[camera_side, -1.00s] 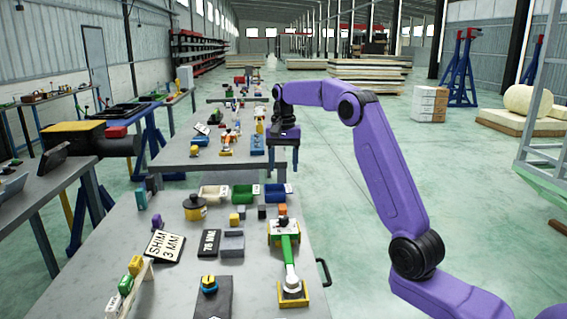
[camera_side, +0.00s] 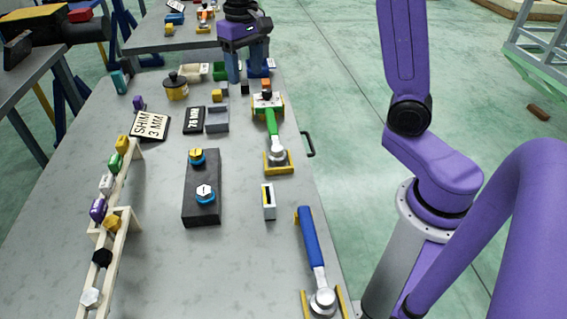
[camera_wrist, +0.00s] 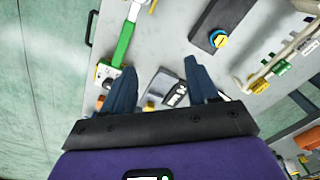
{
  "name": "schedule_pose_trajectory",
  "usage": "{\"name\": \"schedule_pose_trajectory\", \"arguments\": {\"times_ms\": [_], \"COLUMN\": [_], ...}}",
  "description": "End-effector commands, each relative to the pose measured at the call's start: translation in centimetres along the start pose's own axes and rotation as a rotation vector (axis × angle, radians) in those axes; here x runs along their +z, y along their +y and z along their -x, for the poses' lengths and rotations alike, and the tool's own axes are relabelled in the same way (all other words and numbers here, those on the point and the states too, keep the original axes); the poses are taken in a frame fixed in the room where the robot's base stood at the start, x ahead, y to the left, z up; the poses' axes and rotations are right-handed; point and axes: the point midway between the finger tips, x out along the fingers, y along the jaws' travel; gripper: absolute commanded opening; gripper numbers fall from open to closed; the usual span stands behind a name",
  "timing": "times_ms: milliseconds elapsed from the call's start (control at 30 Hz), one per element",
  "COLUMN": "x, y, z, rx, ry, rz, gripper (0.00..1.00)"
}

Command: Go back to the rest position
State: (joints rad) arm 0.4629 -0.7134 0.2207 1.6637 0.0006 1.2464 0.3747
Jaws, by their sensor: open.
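My gripper (camera_side: 247,80) is at the far end of the near workbench (camera_side: 75,215). It points down, its two blue fingers apart, in front of a row of small coloured bins and partly hiding them. In the wrist view my gripper (camera_wrist: 158,80) is open with nothing between its fingers. Below the fingers a grey bin and a dark label plate show on the bench. I cannot tell the exact height of the fingertips above the bench.
A green-handled clamp (camera_side: 271,122) and a blue-handled clamp (camera_side: 311,240) lie along the right edge. A dark block (camera_side: 201,200) stands mid-bench. A wooden rack (camera_side: 108,215) is at left, near a SHIM sign (camera_side: 150,125). A bench handle (camera_side: 308,146) juts out right.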

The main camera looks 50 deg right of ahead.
Motion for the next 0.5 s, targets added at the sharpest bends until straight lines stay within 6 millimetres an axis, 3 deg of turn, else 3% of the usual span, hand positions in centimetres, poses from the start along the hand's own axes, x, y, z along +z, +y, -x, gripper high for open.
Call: {"name": "schedule_pose_trajectory", "arguments": {"times_ms": [200, 500], "x": [7.0, 16.9], "y": [-2.8, -3.5], "z": [-0.9, -2.8], "rx": [-0.004, -0.010], "ry": [0.003, 0.007], "rz": [0.278, 0.656], "gripper": [0.59, 0.59]}}
